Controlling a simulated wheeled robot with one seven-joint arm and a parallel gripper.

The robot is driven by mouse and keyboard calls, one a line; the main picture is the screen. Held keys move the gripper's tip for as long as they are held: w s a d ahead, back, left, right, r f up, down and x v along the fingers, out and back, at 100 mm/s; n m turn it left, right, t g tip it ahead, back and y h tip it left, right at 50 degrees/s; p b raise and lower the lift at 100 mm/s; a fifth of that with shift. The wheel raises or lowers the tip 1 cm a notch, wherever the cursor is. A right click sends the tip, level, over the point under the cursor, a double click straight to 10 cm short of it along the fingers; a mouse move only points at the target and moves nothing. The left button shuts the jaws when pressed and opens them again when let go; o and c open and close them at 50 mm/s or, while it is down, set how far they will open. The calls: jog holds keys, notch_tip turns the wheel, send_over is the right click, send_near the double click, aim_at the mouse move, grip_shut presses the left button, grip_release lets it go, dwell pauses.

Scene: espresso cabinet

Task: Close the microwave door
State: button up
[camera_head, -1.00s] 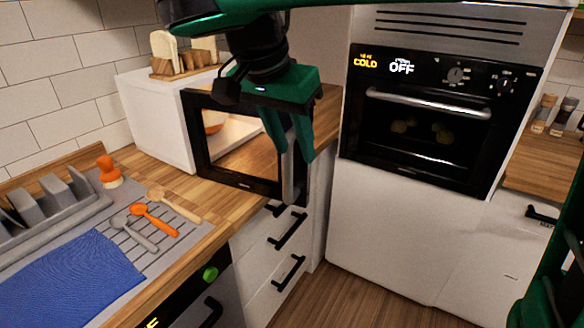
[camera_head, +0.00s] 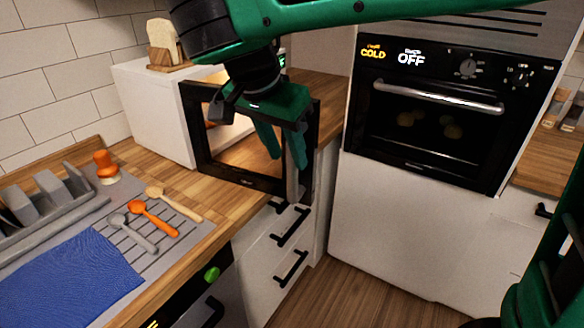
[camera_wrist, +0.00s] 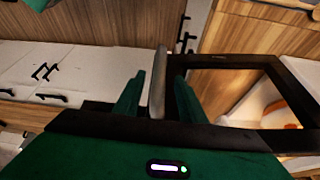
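The microwave (camera_head: 150,112) is a white box on the counter at the left in the head view. Its black-framed door (camera_head: 240,181) has a see-through window and stands open, swung out from the body. A grey vertical handle (camera_head: 293,182) is near the door's right edge. My gripper (camera_head: 281,150) is at this handle, pointing down. In the wrist view, the handle (camera_wrist: 157,82) stands between the two green fingers of my gripper (camera_wrist: 158,98), with gaps beside it. The fingers are open around it; no clear contact shows. The microwave's interior is partly hidden by the door and my arm.
Bread in a wooden rack (camera_head: 165,45) stands on the microwave. Spoons (camera_head: 152,217), a dish rack (camera_head: 45,205) and a blue cloth (camera_head: 70,282) lie left on the counter. Drawers with black handles (camera_head: 290,226) are below the door. An oven (camera_head: 430,120) stands at the right.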

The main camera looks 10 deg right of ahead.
aim_at(293, 169)
jog(key=shift+x, duration=2.9)
grip_shut()
